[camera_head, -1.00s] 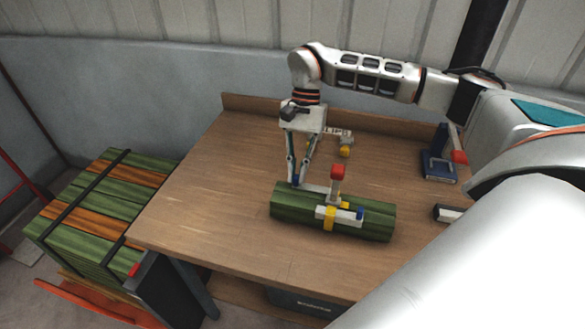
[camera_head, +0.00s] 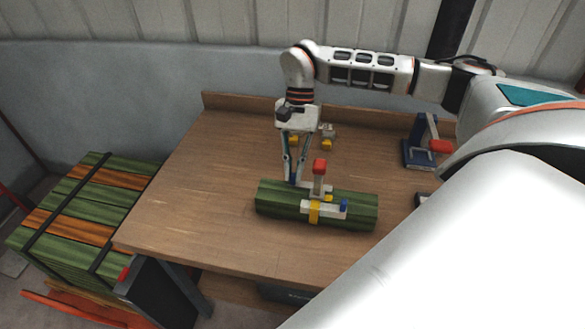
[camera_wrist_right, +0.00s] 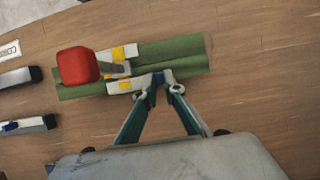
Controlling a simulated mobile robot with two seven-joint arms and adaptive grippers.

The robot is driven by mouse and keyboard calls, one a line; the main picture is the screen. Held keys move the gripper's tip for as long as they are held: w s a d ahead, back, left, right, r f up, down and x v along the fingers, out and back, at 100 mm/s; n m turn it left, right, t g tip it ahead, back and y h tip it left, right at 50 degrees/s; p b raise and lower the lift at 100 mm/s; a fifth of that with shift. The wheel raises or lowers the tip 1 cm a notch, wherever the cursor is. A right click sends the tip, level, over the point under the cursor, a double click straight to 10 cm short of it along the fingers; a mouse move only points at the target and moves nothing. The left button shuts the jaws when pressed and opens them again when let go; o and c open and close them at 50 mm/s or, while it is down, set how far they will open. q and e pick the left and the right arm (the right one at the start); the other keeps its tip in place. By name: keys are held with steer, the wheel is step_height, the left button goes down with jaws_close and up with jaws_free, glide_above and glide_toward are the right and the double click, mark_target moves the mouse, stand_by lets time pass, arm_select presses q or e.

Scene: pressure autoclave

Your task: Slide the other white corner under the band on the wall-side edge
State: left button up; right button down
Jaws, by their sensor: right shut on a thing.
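A green bundle (camera_head: 275,200) lies lengthwise on the wooden table. A yellow band (camera_head: 314,212) crosses it, with a red-topped upright tool (camera_head: 319,178) on top. A white corner with a blue end (camera_head: 335,208) sits under the band on the near edge. My right gripper (camera_head: 293,181) reaches down at the wall-side edge, its fingers closed on the blue end of the other white corner (camera_wrist_right: 125,86). In the right wrist view, yellow shows across this corner, which lies along the bundle's edge. The tool partly hides it in the head view. My left gripper is not in view.
A blue stand with a red handle (camera_head: 420,153) is at the right back. Small yellow-and-grey parts (camera_head: 327,136) lie behind the bundle near the table's back lip (camera_head: 255,104). Strapped green and orange planks (camera_head: 75,215) stand left of the table. The table's left part is clear.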

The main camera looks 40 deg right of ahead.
steer(key=c, duration=2)
jaws_free()
steer(key=shift+c, duration=0.2)
steer(key=v, duration=1.2)
steer(key=shift+s, duration=0.1)
